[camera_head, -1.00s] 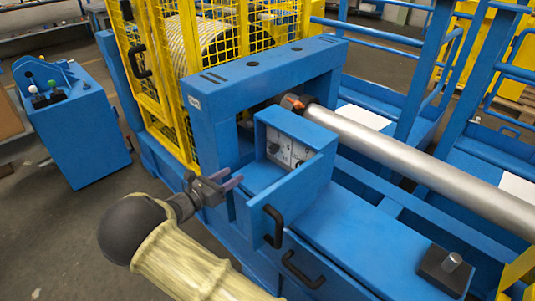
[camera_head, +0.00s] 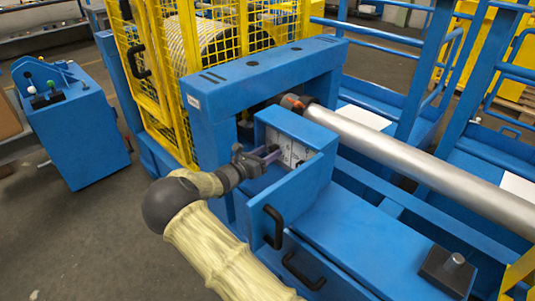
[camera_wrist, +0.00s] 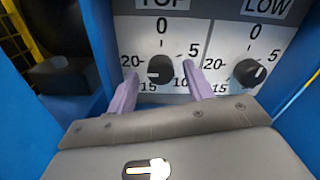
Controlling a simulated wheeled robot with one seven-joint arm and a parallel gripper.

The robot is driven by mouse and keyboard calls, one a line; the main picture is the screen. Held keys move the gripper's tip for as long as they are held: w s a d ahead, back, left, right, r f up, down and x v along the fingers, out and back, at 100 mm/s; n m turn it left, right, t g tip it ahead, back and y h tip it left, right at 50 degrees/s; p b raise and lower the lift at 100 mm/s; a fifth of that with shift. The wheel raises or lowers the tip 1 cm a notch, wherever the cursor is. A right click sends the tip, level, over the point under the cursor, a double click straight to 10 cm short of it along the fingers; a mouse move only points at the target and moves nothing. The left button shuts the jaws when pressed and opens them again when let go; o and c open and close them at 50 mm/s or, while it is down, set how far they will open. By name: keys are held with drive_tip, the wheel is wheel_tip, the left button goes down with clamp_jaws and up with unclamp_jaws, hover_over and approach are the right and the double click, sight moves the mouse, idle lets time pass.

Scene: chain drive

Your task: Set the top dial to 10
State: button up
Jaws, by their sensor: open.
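The top dial (camera_wrist: 160,68) is a black knob on a white scale under the word TOP, with marks 0, 5, 10, 15 and 20 around it. Its pointer setting is too small to read surely. My gripper (camera_wrist: 161,79) is open, with one purple finger on each side of the top dial in the wrist view. I cannot tell whether the fingers touch it. In the head view, my gripper (camera_head: 268,158) reaches into the open blue box from the left, in front of the dial panel (camera_head: 295,150), and hides part of it.
A second, similar dial marked LOW (camera_wrist: 249,72) sits close to the right of the top dial. Blue box walls (camera_head: 300,192) stand close around the panel. A yellow mesh guard (camera_head: 160,90) and a steel roller (camera_head: 410,160) are nearby.

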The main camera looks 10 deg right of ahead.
drive_tip(key=shift+d, duration=0.15)
drive_tip(key=c, duration=1)
